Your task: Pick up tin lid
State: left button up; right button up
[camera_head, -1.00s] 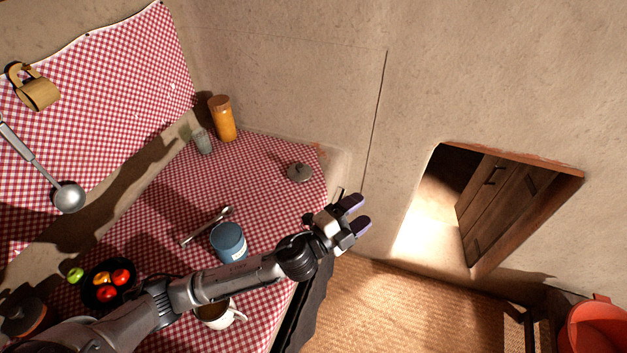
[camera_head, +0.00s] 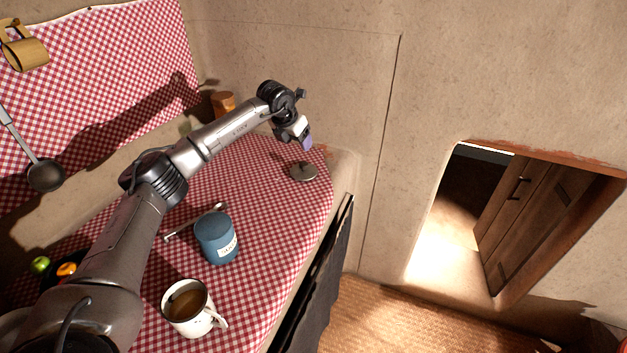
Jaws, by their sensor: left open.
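The tin lid (camera_head: 302,172) is a small round grey lid with a knob. It lies on the red-checked cloth near the far right corner of the counter. My left gripper (camera_head: 307,143) is above the lid and slightly behind it in the picture, pointing down, open and apart from it. Its fingertips look purple, and the gap between them is hard to see from here. My right gripper is not in view.
A blue tin (camera_head: 217,238), a spoon (camera_head: 194,222) and a white mug (camera_head: 191,308) of brown liquid stand or lie nearer on the checked cloth (camera_head: 270,230). An orange jar (camera_head: 223,103) is behind my arm. The cloth around the lid is clear.

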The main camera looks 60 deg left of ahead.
pick_arm(q)
jog(key=a+f, duration=0.1)
jog(key=a, duration=0.1)
jog(key=b, duration=0.3)
send_over(303, 164)
jog(key=s+d, duration=0.1)
jog(key=s, duration=0.2)
jog(key=f, duration=0.5)
jog(key=shift+w+d+f, duration=0.1)
jog(key=shift+w+f, duration=0.4)
jog(key=shift+f, duration=0.35)
jog(key=b+x, duration=0.1)
jog(key=x, duration=0.1)
jog(key=b+x, duration=0.1)
jog(key=x, duration=0.1)
jog(key=shift+s+a+r, duration=0.1)
jog(key=shift+a, duration=0.25)
jog(key=shift+w+a+f+b, duration=0.1)
jog(key=shift+w+f+b, duration=0.15)
jog(key=shift+f+b, duration=0.35)
jog(key=shift+c, duration=0.2)
jog(key=c, duration=1)
